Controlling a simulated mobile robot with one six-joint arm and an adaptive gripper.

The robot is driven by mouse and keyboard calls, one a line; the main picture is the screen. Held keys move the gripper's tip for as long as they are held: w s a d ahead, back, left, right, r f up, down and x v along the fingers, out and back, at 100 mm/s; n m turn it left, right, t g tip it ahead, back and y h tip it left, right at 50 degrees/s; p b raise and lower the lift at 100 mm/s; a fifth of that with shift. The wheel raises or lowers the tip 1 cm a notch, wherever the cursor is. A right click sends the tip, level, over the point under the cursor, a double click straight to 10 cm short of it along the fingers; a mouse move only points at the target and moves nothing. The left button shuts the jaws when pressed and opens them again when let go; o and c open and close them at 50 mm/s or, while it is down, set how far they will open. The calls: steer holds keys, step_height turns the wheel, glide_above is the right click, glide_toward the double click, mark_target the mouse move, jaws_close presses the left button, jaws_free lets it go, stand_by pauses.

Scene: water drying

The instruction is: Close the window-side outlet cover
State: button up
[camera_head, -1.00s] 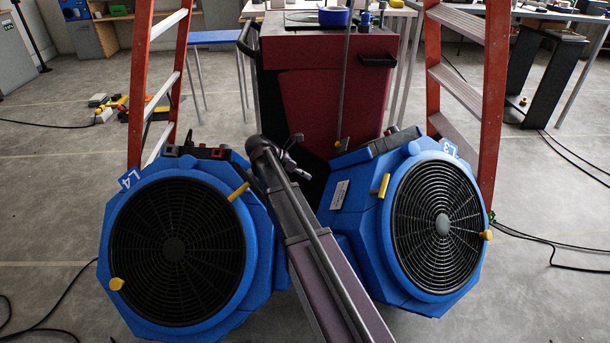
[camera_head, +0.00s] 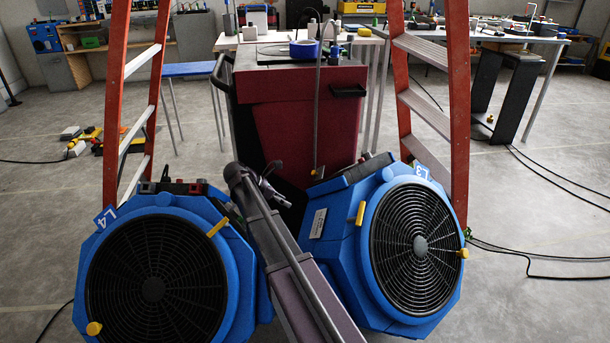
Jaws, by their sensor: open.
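No outlet cover can be made out in this view. My arm reaches up from the bottom centre between two blue fans. My gripper (camera_head: 276,187), small and dark, is at its far end, in front of the dark red cabinet (camera_head: 306,115). It is open, and I see nothing held in it. Its fingers are hard to make out against the dark background.
The left blue fan (camera_head: 233,285) and right blue fan (camera_head: 345,215) flank my arm. Orange ladders (camera_head: 117,90) and (camera_head: 458,100) stand behind them. Cables (camera_head: 535,258) lie on the floor at right. Tools (camera_head: 80,142) lie at left. Open floor shows at both sides.

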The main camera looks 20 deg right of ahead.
steer(key=m+t+p, duration=0.1)
steer(key=t+p, duration=0.1)
steer(key=p, duration=1)
glide_toward(313, 172)
steer(key=v, duration=0.5)
steer(key=shift+w+d+r, duration=0.1)
steer(key=shift+w, duration=0.15)
steer(key=shift+b+x, duration=5)
steer(key=shift+x, duration=1.9)
steer(key=shift+s, duration=0.15)
steer(key=shift+c, duration=0.2)
jaws_close()
